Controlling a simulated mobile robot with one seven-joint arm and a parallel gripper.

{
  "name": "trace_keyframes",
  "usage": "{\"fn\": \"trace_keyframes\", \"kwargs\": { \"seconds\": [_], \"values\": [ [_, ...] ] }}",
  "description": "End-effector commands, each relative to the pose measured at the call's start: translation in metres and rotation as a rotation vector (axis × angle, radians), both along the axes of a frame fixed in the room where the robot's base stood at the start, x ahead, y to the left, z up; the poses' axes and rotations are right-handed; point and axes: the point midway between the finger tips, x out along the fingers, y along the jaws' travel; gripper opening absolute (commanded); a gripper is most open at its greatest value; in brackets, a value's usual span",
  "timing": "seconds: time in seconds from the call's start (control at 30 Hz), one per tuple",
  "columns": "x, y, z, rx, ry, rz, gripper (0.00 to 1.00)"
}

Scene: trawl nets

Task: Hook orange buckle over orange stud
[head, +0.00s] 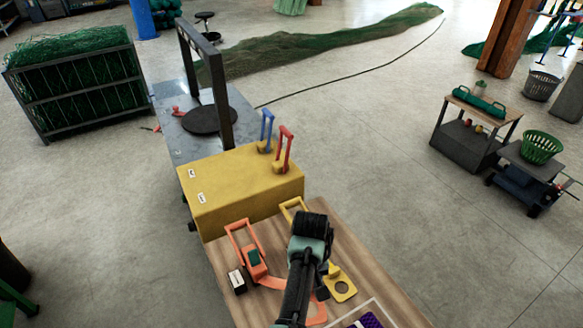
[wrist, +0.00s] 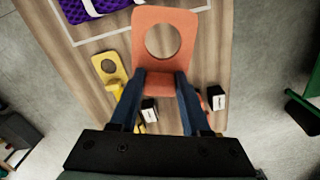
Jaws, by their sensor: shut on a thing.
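An orange plate with a round hole (wrist: 163,18) is between the fingers of my gripper (wrist: 158,82), which is shut on its raised near end. In the head view, part of this orange plate (head: 318,314) shows beside my arm at the wooden bench top. My gripper itself is mostly hidden behind my wrist there. An orange frame (head: 233,228) with a green block (head: 253,257) lies at the bench's left side, near the yellow box. I cannot tell which orange part is the stud; none stands clear as one.
The yellow box (head: 245,190) stands beyond the bench top and carries a blue lever (head: 267,130) and a red lever (head: 284,150). A yellow plate with a hole (head: 341,284) lies right of my gripper. A white label block (head: 237,281) and purple netting (wrist: 95,8) are nearby.

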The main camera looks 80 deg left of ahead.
Motion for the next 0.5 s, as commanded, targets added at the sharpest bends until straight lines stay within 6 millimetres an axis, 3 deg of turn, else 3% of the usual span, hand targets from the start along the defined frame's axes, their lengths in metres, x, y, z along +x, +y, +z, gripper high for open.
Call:
{"fn": "trace_keyframes", "kwargs": {
  "seconds": [0.1, 0.2, 0.33, 0.5],
  "values": [
    [-0.039, 0.025, -0.002, -0.002, -0.001, 0.180, 0.00],
    [-0.059, 0.036, -0.005, 0.000, -0.001, 0.275, 0.00],
    [-0.071, 0.040, -0.006, 0.001, 0.001, 0.330, 0.00],
    [-0.069, 0.029, -0.005, 0.000, 0.003, 0.334, 0.00]
  ]
}}
